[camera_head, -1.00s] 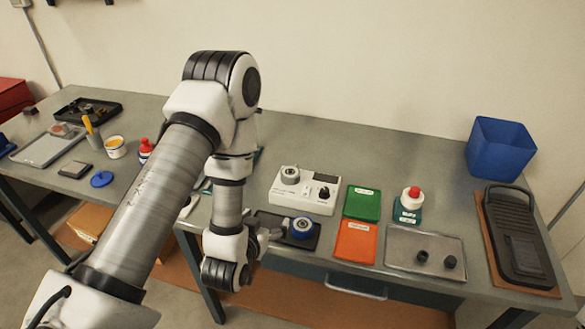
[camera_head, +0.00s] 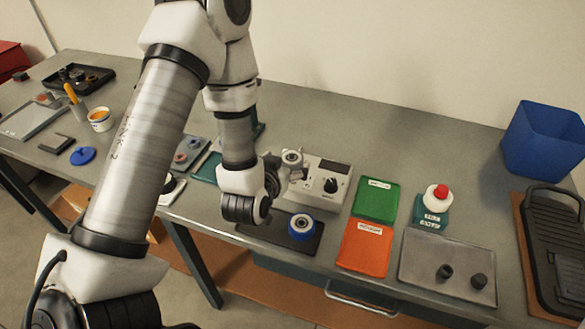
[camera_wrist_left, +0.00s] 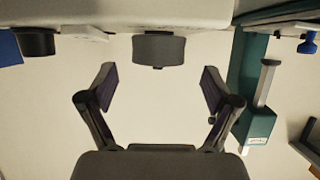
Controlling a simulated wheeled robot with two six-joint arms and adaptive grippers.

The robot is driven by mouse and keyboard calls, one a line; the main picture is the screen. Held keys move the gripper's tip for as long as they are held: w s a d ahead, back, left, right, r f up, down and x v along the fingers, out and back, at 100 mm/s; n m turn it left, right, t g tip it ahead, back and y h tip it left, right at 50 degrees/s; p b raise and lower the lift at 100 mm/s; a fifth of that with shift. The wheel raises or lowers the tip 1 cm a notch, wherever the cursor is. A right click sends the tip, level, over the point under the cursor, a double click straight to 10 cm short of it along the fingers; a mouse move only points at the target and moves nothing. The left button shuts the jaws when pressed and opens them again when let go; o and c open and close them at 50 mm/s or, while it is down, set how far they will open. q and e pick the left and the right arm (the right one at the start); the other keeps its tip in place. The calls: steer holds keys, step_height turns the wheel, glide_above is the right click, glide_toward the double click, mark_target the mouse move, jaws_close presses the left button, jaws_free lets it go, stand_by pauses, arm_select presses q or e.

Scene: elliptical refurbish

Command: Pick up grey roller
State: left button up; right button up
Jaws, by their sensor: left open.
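The grey roller (camera_head: 292,159) stands on the left part of a white device (camera_head: 318,185) on the bench. In the left wrist view the roller (camera_wrist_left: 158,50) appears as a dark grey cylinder, against the pale device, centred between the fingertips and a little beyond them. My left gripper (camera_wrist_left: 158,80) is open and empty, with one finger to each side of the roller's line. In the head view the left gripper (camera_head: 274,172) is beside the roller at the device's left end, partly hidden by its own wrist. My right gripper is not in view.
A black knob (camera_head: 330,186) sits on the device.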

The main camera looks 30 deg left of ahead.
mark_target(291, 159)
arm_select(q)
steer(key=p+x, duration=0.1)
steer(key=x, duration=0.2)
steer(key=shift+w+f, duration=0.1)
steer(key=shift+w, duration=0.25)
steer(key=shift+f, duration=0.15)
steer(key=c, duration=1.3)
